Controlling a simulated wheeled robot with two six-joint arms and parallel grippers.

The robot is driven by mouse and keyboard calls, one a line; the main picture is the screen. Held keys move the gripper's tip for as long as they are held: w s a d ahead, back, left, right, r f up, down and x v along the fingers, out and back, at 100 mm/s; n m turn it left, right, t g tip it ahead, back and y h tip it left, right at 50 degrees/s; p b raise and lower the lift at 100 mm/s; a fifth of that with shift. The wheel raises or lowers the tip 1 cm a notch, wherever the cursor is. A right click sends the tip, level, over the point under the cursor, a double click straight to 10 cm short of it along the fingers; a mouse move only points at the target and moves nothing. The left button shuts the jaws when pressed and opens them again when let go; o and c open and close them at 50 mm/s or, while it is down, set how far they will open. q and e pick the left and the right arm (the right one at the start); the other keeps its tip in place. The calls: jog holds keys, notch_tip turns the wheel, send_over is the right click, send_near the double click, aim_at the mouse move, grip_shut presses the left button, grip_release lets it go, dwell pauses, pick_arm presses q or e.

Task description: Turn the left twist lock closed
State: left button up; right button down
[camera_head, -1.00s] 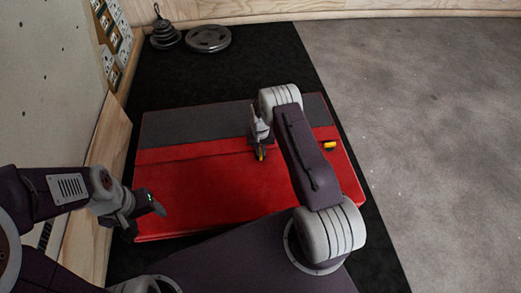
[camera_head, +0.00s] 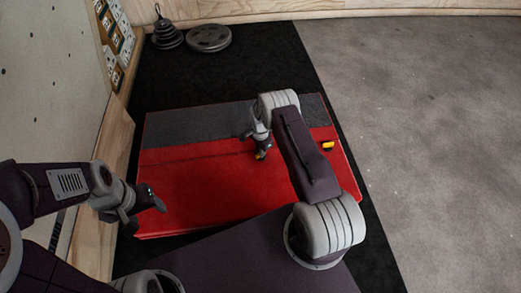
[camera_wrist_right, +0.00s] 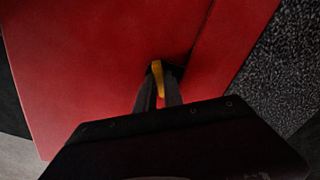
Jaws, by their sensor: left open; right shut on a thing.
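The left twist lock (camera_head: 260,156) is a small yellow and black piece on the red and grey crash pad (camera_head: 205,190), near the seam where red meets grey. My right gripper (camera_head: 262,148) reaches down over it and is shut on it. In the right wrist view the yellow part of the lock (camera_wrist_right: 157,68) shows between the fingertips (camera_wrist_right: 158,84); the fingers hide much of it. My left gripper (camera_head: 158,200) is open and empty, by the pad's left edge.
A wooden-edged climbing wall stands along the left. Black weights (camera_head: 166,35) and a grey plate (camera_head: 209,38) lie on the black mat (camera_head: 250,65) at the back. The grey floor (camera_head: 430,130) at the right is clear.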

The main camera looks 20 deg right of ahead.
jog(key=m, duration=0.6)
jog(key=shift+p, duration=0.3)
dwell(0.4)
jog(key=c, duration=1.5)
grip_release()
jog(key=shift+o, duration=0.2)
notch_tip(320, 180, up, 9)
jog(key=p, duration=0.6)
jog(key=shift+r, duration=0.1)
